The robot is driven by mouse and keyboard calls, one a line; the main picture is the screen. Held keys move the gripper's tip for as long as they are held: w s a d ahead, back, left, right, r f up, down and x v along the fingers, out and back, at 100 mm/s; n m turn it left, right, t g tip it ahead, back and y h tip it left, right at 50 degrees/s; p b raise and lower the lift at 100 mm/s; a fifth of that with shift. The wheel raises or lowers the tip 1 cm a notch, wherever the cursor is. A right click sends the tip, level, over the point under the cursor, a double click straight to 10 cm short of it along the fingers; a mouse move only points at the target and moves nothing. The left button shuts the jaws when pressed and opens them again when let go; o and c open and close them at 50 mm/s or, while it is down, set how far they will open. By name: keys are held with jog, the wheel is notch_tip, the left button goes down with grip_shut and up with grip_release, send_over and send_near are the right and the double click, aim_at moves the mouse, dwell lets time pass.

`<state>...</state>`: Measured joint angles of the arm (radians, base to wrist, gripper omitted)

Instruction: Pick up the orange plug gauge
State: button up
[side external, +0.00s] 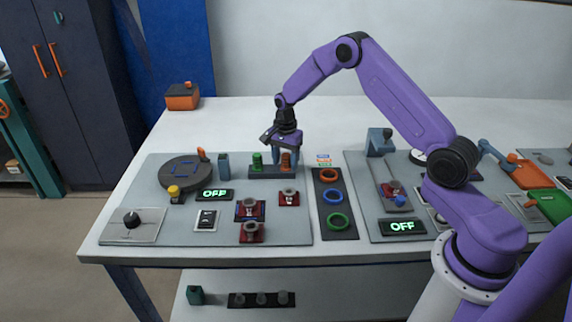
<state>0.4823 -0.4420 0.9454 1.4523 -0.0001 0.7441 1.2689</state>
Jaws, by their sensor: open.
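The orange plug gauge (286,161) stands upright in the right part of a dark rack (270,171) at the back of the grey board. A green plug gauge (257,160) stands in the same rack to its left. My gripper (285,158) is open and points down over the rack. Its fingers come down around the orange gauge, one on each side as far as I can see. Whether they touch it I cannot tell. The top of the orange gauge is partly hidden by the gripper.
A round dark turntable (186,172) and a blue-grey block (223,166) are to the left. A panel with orange, blue and green rings (335,196) is to the right. Several red-based fixtures (251,210) stand in front.

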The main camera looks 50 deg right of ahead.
jog(key=shift+c, duration=0.3)
grip_shut()
